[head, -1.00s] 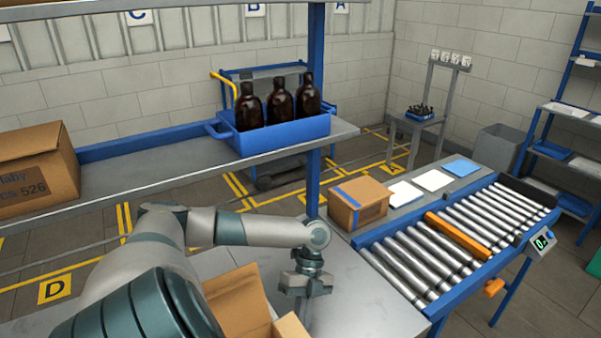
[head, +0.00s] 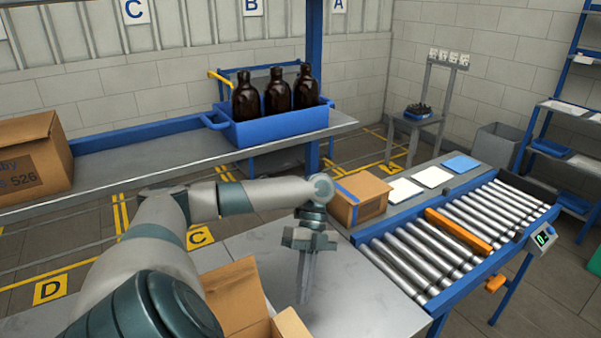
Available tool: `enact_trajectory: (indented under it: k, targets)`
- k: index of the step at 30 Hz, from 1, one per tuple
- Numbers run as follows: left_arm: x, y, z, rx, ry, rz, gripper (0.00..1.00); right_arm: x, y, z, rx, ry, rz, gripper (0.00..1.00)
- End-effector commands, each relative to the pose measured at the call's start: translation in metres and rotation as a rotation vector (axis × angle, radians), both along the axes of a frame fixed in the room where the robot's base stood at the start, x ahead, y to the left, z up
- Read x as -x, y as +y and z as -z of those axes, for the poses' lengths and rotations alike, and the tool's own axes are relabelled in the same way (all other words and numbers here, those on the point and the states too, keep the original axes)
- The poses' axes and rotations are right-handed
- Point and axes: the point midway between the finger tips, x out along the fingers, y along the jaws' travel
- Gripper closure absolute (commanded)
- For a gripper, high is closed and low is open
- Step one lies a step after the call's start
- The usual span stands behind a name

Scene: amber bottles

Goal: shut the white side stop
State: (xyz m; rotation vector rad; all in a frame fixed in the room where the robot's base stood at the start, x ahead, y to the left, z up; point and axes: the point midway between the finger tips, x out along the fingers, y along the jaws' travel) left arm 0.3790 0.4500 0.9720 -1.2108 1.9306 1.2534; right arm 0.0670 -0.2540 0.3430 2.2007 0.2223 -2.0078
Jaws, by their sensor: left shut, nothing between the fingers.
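I cannot make out a white side stop. The roller conveyor (head: 455,238) stands at the right, with an orange bar (head: 458,231) lying across its rollers. A small orange part (head: 495,284) sticks out below its near side rail. My left gripper (head: 304,301) points down over the grey bench, left of the conveyor. Its fingers are shut with nothing between them, and it is apart from the conveyor. My right gripper is not in view.
An open carton (head: 236,297) sits left of my left gripper. A closed carton (head: 360,199) stands by the conveyor's far left corner. A blue crate (head: 280,130) with brown bottles stands on the upper shelf (head: 120,172). The bench (head: 372,303) is bare right of the gripper.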

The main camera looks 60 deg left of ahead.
Motion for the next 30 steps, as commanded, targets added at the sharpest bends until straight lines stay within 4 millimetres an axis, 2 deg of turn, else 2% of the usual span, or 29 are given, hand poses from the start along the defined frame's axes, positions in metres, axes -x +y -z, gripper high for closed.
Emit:
enact_trajectory:
  k: [9, 30]
  targets:
    - [-0.013, 0.011, -0.022, 0.000, 0.000, 0.000, 1.00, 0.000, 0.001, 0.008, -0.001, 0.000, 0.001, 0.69]
    - [-0.013, 0.011, -0.023, 0.000, 0.001, 0.000, 1.00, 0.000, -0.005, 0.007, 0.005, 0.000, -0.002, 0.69]
